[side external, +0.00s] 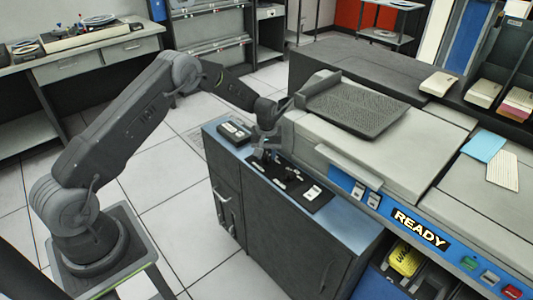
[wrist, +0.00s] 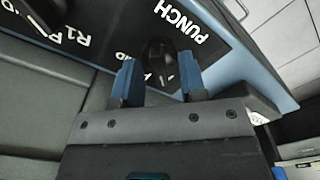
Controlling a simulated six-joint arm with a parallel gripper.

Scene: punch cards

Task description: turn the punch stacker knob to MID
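The black punch stacker knob (wrist: 160,56) shows in the wrist view beside the white PUNCH lettering (wrist: 184,25) on a dark panel (wrist: 110,20). My gripper (wrist: 158,70) has its two blue fingers apart, one on each side of this knob. A gap seems to show between the knob and each finger; contact is not clear. The knob's pointer setting cannot be read. In the side view my gripper (side external: 264,146) points down over the far-left end of the dark panel (side external: 312,207) and hides the knob there.
Another dark knob (wrist: 42,18) sits near the R1 lettering in the wrist view. In the side view a small dark box (side external: 234,131) lies on the blue top left of my gripper. The machine's raised body and card tray (side external: 355,108) stand close on the right.

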